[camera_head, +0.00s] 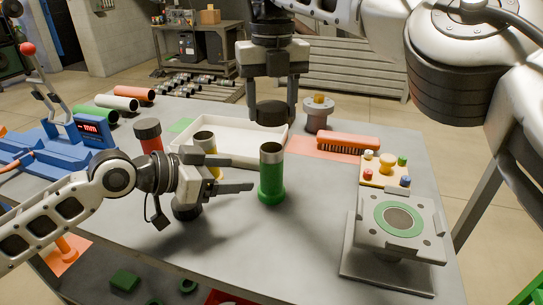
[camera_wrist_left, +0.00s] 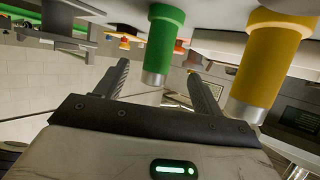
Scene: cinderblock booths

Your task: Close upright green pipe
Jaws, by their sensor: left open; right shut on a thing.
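The green pipe (camera_head: 271,178) stands upright on the table, its top open and uncapped. My left gripper (camera_head: 240,172) is open, just left of the pipe, with its fingers pointing toward it. In the left wrist view the picture is inverted; the green pipe (camera_wrist_left: 162,45) appears beyond and between the open fingers (camera_wrist_left: 163,85), apart from them. My right gripper (camera_head: 271,98) is shut on a dark round cap (camera_head: 271,116), held above and slightly behind the green pipe's top, not touching it.
A yellow pipe (camera_wrist_left: 268,60) stands close by, partly hidden behind my left gripper in the head view. A red pipe with dark top (camera_head: 148,136), a white tray (camera_head: 235,152), an orange brush (camera_head: 348,141) and a grey fixture (camera_head: 385,262) surround it. The table front is clear.

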